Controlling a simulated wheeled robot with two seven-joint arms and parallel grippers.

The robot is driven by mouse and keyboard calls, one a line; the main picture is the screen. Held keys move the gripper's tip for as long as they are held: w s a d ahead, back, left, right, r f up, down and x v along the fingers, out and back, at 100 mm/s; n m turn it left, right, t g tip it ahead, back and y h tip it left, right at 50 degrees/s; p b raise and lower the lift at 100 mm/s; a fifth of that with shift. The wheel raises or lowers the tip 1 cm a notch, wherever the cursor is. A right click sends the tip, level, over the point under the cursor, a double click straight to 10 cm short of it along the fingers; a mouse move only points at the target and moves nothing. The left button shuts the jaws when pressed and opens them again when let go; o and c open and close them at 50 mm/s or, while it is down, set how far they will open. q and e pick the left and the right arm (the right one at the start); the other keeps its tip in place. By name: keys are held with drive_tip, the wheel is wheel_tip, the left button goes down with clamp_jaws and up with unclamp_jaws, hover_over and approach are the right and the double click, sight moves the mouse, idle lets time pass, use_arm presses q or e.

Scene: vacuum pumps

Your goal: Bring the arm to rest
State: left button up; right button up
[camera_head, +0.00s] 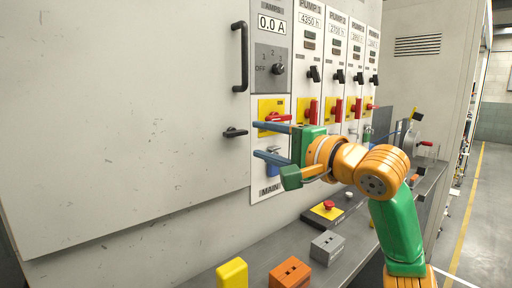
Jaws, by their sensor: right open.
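My right arm, orange and green, rises from the lower right. My right gripper (258,140) is open, its two blue fingers pointing left in front of the MAIN panel (284,185). No object shows between the fingers. The upper finger overlaps the lower part of the red handle (277,116) on its yellow plate (266,105); I cannot tell whether they touch. A blue piece, perhaps a padlock, shows partly behind the lower finger. My left gripper is not in view.
Pump panels with black knobs and red handles stand behind the gripper. A cabinet door with a long black handle (240,57) fills the left. Yellow (232,274), orange (290,273) and grey (327,247) blocks and a red button (328,205) sit on the shelf below.

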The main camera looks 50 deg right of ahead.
drive_tip(key=shift+s, duration=0.25)
